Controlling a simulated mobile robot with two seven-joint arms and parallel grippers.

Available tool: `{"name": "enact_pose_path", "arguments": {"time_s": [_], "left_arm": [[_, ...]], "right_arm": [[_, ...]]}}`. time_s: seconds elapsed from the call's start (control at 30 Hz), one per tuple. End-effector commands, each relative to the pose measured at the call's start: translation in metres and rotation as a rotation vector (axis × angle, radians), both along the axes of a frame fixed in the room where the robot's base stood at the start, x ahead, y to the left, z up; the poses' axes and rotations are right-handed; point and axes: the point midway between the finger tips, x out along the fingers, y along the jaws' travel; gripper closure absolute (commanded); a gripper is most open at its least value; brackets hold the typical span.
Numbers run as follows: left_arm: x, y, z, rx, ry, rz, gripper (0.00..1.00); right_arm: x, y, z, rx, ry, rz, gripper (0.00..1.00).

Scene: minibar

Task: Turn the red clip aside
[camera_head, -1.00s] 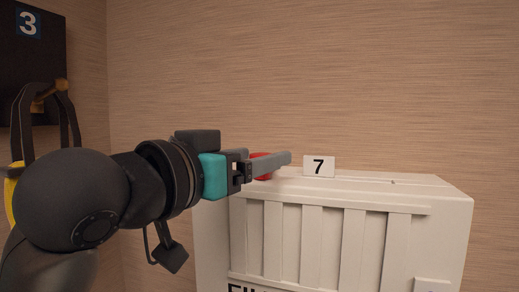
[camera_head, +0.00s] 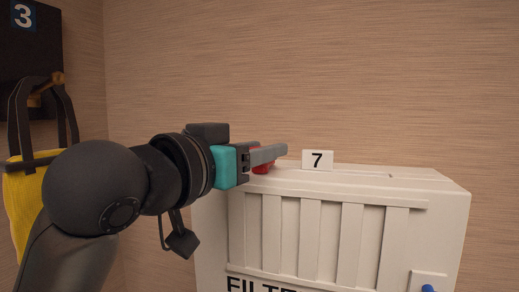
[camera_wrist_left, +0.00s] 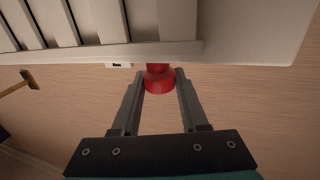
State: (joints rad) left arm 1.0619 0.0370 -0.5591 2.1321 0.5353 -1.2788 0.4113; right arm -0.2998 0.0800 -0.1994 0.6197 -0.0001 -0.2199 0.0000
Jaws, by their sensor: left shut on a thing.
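A red clip (camera_head: 263,167) sits at the top left edge of a white louvred box in the head view. In the left wrist view the red clip (camera_wrist_left: 160,79) is round and flared, between the two fingertips. My left gripper (camera_head: 268,156) reaches it from the left and is shut on it; the grey fingers hide part of it in the head view. The wrist view also shows my left gripper (camera_wrist_left: 160,80) with a finger on each side of the clip. My right gripper is not in view.
The white box (camera_head: 412,188) carries a "7" sign (camera_head: 317,160) on top and a blue part (camera_head: 428,288) at lower right. A yellow bag (camera_head: 28,205) hangs at left below a dark panel (camera_head: 30,55) marked "3". The wall behind the box is bare.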

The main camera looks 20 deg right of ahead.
Motion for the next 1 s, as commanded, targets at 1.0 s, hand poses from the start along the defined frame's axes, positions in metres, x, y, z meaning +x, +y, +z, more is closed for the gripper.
{"name": "enact_pose_path", "arguments": {"time_s": [1.0], "left_arm": [[0.002,0.002,0.002,-0.002,0.004,-0.267,1.0]], "right_arm": [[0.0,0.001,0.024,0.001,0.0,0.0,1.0]]}}
